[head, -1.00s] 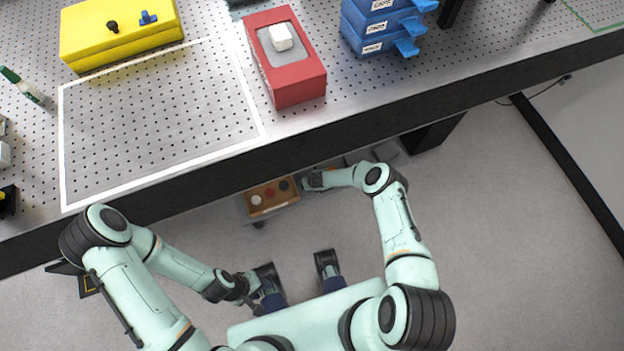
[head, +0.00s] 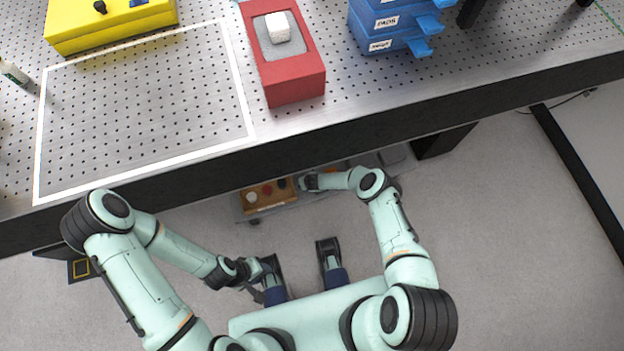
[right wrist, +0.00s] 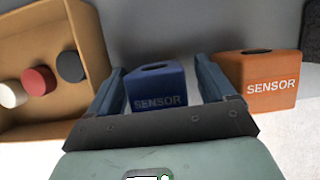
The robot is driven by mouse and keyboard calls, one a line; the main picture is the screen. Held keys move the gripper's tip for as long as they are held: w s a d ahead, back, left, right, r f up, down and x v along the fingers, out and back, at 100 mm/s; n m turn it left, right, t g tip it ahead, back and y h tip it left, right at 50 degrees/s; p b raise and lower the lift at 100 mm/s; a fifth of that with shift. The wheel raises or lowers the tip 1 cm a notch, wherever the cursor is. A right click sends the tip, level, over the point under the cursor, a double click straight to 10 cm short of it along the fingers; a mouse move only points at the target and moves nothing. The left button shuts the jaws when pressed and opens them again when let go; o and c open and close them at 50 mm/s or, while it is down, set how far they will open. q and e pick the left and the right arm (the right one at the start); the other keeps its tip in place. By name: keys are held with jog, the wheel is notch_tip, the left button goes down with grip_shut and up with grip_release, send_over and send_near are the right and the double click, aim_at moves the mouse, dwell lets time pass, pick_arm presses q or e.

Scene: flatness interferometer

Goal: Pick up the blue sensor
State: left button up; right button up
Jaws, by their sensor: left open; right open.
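The blue sensor (right wrist: 158,88), a block with a dark opening on top and SENSOR lettering, shows in the right wrist view. It stands between the two fingers of my right gripper (right wrist: 166,85), which is open; I cannot tell whether either finger touches it. In the head view my right gripper (head: 306,182) is low, below the bench edge, and the blue sensor cannot be made out there. My left gripper (head: 262,280) is open and away from it, low in front of my body.
An orange sensor (right wrist: 269,80) stands just right of the right finger. An open brown box (right wrist: 62,112) with white, red and dark round pieces is at left. Above is the perforated bench (head: 150,100) with a red block (head: 296,88), blue drawers (head: 385,25) and a yellow case (head: 150,24).

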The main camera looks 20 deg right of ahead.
jog(key=shift+a+r, duration=0.1)
jog(key=shift+r, duration=0.05)
jog(key=shift+c, duration=0.3)
jog(key=c, duration=1.1)
jog(key=shift+c, duration=0.2)
